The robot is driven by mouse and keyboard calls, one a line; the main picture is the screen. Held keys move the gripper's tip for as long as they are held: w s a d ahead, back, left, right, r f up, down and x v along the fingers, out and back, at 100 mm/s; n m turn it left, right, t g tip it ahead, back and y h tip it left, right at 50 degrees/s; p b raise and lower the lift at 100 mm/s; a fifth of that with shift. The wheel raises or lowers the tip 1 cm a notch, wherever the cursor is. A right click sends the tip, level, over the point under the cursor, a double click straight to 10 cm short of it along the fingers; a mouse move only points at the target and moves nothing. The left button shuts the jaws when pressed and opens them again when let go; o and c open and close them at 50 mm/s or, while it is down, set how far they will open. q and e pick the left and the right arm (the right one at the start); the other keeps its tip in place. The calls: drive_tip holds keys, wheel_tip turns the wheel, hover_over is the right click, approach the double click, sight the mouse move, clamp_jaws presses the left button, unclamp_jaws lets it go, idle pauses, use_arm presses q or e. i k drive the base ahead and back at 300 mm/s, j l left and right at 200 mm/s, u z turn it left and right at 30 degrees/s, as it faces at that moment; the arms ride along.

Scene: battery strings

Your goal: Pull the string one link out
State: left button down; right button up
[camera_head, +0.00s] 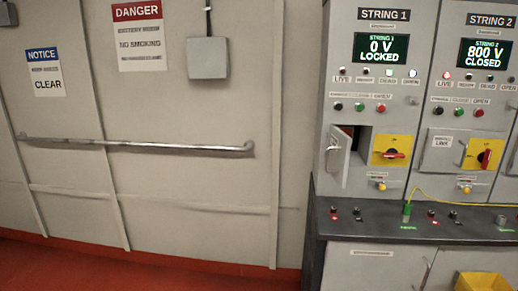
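The STRING 1 panel (367,100) stands right of centre, and its display (381,48) reads "0 V LOCKED". A small door (338,158) low on this panel stands open to the left. The dark compartment (361,139) behind it shows only as a narrow gap. A small reddish part shows in the gap, too small to tell whether it is the link. Beside it a red rotary handle (394,155) on a yellow plate lies about level. Neither of my grippers is in view.
The STRING 2 panel (460,110) at right reads "800 V CLOSED", its link door (441,152) shut. A dark counter (340,226) below carries several sockets, a green plug (407,212) and a yellow lead (440,201). A yellow bin (482,282) is at bottom right. A handrail (140,146) crosses the left wall.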

sight(347, 131)
drive_tip(key=z, duration=0.7)
drive_tip(key=u, duration=0.1)
